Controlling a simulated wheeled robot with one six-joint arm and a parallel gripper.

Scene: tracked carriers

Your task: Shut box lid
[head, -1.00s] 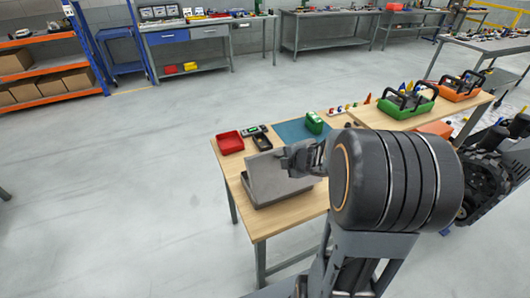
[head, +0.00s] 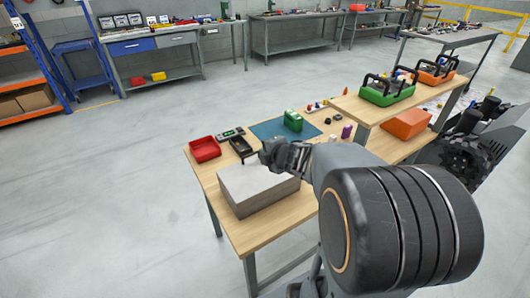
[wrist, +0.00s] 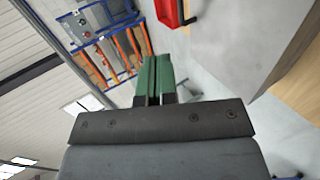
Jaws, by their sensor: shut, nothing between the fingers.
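The grey box (head: 258,190) stands on the near end of the wooden workbench (head: 255,228). Its lid (head: 250,178) lies down flat over the top, and no gap shows from here. My gripper (head: 268,152) is just above the far edge of the lid; whether it touches the lid I cannot tell. In the wrist view my gripper (wrist: 153,82) has its green fingers together with nothing between them. The grey surface of the box (wrist: 235,40) fills the right of that view.
A red tray (head: 205,149) and a black tray (head: 241,147) lie beyond the box. A green object (head: 293,121) stands on a teal mat (head: 268,130). Green (head: 387,93) and orange (head: 435,73) carriers stand on the raised shelf at right. The floor left of the bench is clear.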

